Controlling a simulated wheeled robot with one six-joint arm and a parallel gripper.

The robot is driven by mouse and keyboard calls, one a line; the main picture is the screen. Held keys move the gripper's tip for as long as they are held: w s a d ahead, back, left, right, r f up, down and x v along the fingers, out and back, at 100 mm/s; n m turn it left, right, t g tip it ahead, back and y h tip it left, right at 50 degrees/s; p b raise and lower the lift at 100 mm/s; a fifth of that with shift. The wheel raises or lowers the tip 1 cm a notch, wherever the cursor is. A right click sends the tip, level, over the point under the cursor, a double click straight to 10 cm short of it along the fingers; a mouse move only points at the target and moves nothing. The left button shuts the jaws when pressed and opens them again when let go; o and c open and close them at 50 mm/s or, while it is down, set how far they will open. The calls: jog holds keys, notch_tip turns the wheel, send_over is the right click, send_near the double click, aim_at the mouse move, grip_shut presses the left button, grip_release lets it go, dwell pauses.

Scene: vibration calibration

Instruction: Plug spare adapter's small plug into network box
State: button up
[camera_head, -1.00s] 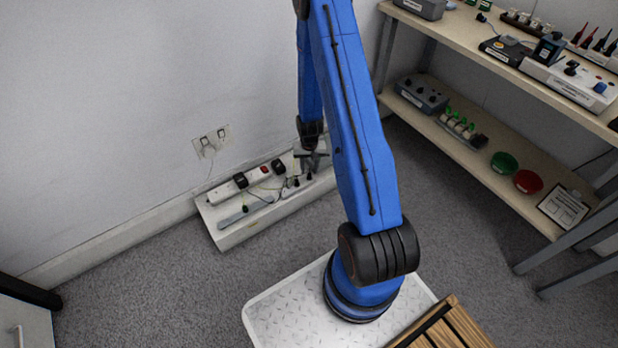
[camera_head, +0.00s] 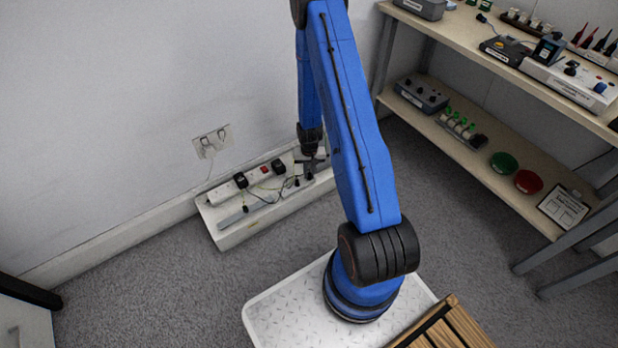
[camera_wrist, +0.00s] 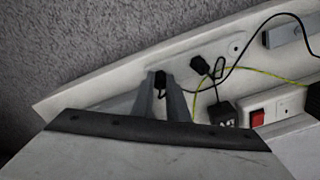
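The small black plug (camera_wrist: 160,80) shows between the two grey fingertips of my gripper (camera_wrist: 161,88) in the wrist view. The fingertips flank it closely; I cannot tell whether they press on it. In the head view my gripper (camera_head: 312,162) points down over the right end of the white floor board. A second black plug (camera_wrist: 203,66) stands on the board beside my gripper, with a black cable. A grey bar-shaped unit (camera_wrist: 288,31) lies on the board; I cannot tell which part is the network box.
The white power strip (camera_head: 226,192) has a red switch (camera_wrist: 258,118). Black and yellow cables loop over the board (camera_head: 232,238). The wall with a socket (camera_head: 212,141) is close behind. Shelves with boxes (camera_head: 422,97) stand at the right.

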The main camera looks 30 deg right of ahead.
aim_at(309, 173)
jog(key=shift+r, duration=0.85)
grip_shut()
dwell(1.0)
jog(key=shift+r, duration=1.65)
jog(key=shift+r, duration=0.15)
jog(key=shift+r, duration=3.8)
jog(key=shift+w+d, duration=3.4)
jog(key=shift+d, duration=2.7)
jog(key=shift+w+d, duration=3.35)
jog(key=shift+d, duration=2.75)
jog(key=shift+f, duration=4.15)
